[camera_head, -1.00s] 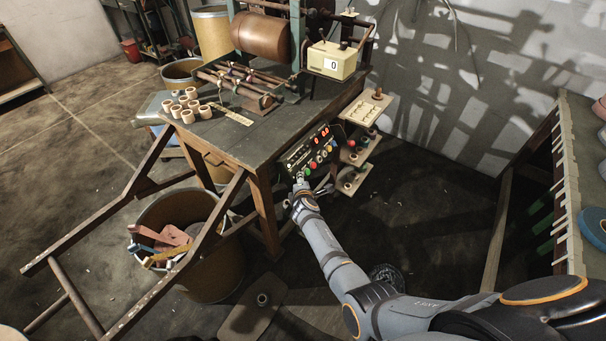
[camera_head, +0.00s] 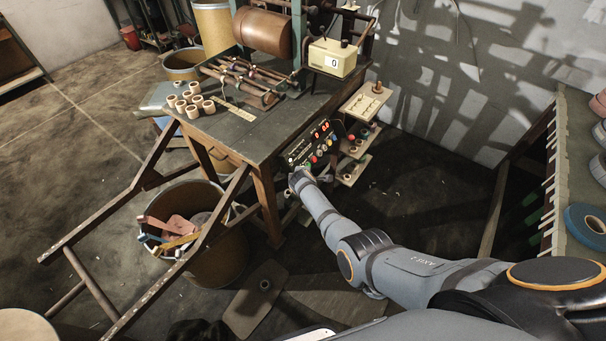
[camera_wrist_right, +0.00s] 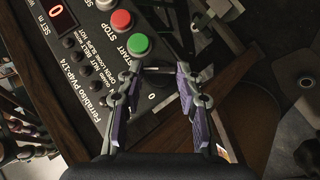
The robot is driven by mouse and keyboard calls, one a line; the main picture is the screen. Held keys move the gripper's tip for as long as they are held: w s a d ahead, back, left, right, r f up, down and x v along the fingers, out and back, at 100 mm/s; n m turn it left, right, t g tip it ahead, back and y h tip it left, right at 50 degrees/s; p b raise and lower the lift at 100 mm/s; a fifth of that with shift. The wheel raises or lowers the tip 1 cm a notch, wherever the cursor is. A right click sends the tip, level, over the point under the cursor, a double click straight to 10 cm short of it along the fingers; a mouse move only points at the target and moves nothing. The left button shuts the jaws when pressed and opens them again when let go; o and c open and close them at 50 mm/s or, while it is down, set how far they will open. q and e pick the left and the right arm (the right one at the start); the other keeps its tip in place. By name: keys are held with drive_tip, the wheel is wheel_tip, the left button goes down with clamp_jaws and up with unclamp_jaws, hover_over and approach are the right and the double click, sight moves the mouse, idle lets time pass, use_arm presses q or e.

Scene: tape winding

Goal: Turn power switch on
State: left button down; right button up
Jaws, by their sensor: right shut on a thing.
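The control panel (camera_head: 312,147) is a black box mounted at the right end of the wooden workbench, with red digits and coloured buttons. In the right wrist view the panel (camera_wrist_right: 78,98) has a green START button (camera_wrist_right: 139,44) and a red STOP button (camera_wrist_right: 121,19). My right gripper (camera_wrist_right: 160,76) is at the panel's lower corner, beside the START button, with purple-padded fingers either side of a small metal switch lever (camera_wrist_right: 161,70). A "0" mark is printed beside it. The right gripper (camera_head: 299,179) also shows at the panel's near end in the head view. My left gripper is out of view.
The workbench (camera_head: 234,132) carries cardboard rings (camera_head: 193,101), rollers and a cream counter box (camera_head: 333,58) reading 0. Small wooden shelves (camera_head: 362,107) stick out right of the panel. A bin (camera_head: 215,266) with scraps stands below. Shelving with tape rolls (camera_head: 588,226) is at right.

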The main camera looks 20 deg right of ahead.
drive_tip(key=shift+f, duration=0.1)
drive_tip(key=o, duration=1.1)
drive_tip(key=shift+o, duration=0.2)
wheel_tip(320, 180, up, 10)
